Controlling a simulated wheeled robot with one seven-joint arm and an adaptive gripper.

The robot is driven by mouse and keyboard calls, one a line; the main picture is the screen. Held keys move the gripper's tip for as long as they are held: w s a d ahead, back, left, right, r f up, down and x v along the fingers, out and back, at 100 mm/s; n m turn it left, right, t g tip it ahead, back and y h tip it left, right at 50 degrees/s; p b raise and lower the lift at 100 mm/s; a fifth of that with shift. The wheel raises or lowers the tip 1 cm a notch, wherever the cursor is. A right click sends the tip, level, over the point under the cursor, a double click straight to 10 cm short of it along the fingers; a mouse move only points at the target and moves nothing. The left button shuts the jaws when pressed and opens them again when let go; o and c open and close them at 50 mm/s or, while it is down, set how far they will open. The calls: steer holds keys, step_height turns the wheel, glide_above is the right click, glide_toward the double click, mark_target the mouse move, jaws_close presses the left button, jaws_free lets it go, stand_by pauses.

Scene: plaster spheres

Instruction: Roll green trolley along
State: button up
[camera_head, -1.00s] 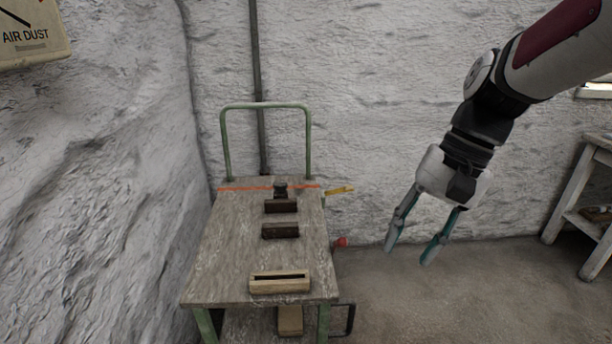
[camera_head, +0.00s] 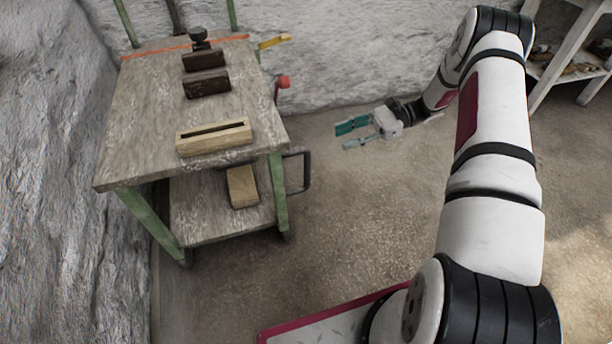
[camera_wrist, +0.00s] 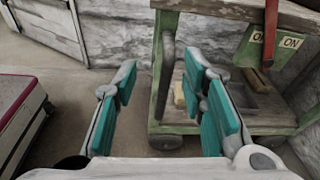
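The green trolley (camera_head: 135,105) stands at the left in the head view, against the white wall. It has a worn wooden top, green legs and a lower shelf. Its green push-handle posts (camera_head: 232,14) rise at the far end, cut off by the frame. A dark bar loop (camera_head: 306,172) sticks out at its near right side. My gripper (camera_head: 347,135) is open and empty, right of the trolley and apart from it. In the wrist view the trolley (camera_wrist: 228,10) fills the right, and the dark bar (camera_wrist: 167,75) appears between my open fingers (camera_wrist: 160,70); contact is not visible.
A slotted wooden block (camera_head: 213,138), two dark blocks (camera_head: 206,84) and a small dark tool lie on top. A wooden block (camera_head: 242,186) is on the lower shelf. A red-knobbed lever (camera_head: 282,83) juts out right. A bench (camera_head: 570,65) stands far right; the floor between is clear.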

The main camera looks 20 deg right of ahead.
mark_target(307, 167)
step_height(307, 167, down, 11)
steer(key=d+m+t+y+b, duration=0.2)
steer(key=m+t+b, duration=0.1)
steer(key=a+b, duration=0.1)
steer(key=a, duration=0.3)
steer(key=w+a+b, duration=0.1)
steer(key=a, duration=0.3)
steer(key=w+a, duration=0.1)
steer(key=a, duration=0.4)
steer(key=shift+w+f+b, duration=0.1)
steer(key=shift+f+b, duration=0.05)
steer(key=shift+b, duration=0.25)
jaws_close()
